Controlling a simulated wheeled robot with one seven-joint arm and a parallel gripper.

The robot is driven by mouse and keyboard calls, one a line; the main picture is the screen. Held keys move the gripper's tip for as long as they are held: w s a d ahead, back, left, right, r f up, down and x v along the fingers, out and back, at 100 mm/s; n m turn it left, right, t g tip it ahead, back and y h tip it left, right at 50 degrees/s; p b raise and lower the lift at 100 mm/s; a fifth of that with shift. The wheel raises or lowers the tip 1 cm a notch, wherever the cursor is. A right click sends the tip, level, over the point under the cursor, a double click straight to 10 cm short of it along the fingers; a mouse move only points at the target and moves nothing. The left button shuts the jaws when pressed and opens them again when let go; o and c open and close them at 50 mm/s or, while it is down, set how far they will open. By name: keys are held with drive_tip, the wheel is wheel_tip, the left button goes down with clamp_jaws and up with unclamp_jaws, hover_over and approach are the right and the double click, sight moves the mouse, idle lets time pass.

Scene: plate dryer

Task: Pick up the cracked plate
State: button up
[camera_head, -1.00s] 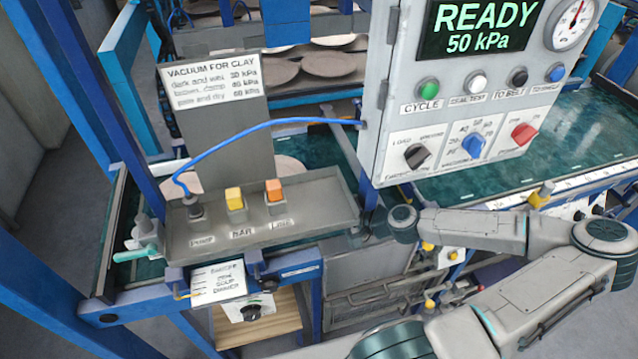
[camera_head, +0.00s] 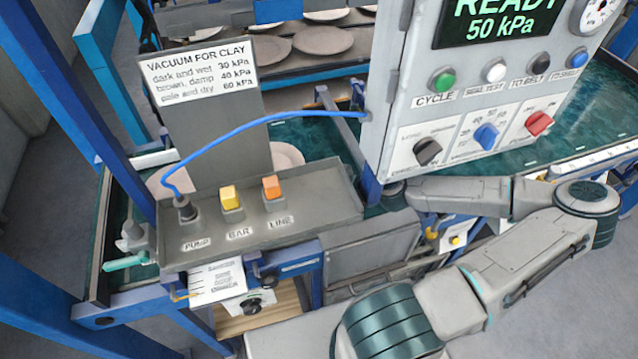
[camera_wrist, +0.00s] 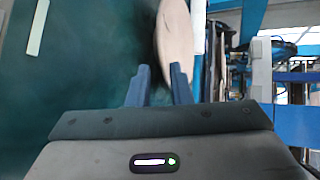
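My gripper (camera_wrist: 160,84) shows in the wrist view with its two blue fingers apart and nothing seen held between them. A pale tan plate (camera_wrist: 175,32) lies just beyond the right fingertip, on or over a dark green surface, partly cut off by the picture's top; I cannot tell whether they touch. In the head view, parts of two pale plates show on the green bed behind the grey sign panel, one at its right (camera_head: 287,155) and one at its left (camera_head: 162,182). No crack is clear on any plate. My gripper is hidden in the head view.
A grey control box (camera_head: 400,100) reading READY 50 kPa hangs over the green bed (camera_head: 320,140). A tool tray (camera_head: 330,205) with PUMP, BAR and LINE places stands in front. A blue hose (camera_head: 260,122) arches above it. More plates (camera_head: 322,40) sit on racks behind.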

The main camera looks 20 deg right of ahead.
drive_tip(key=shift+p+x, duration=0.6)
drive_tip(key=shift+x, duration=2.8)
clamp_jaws()
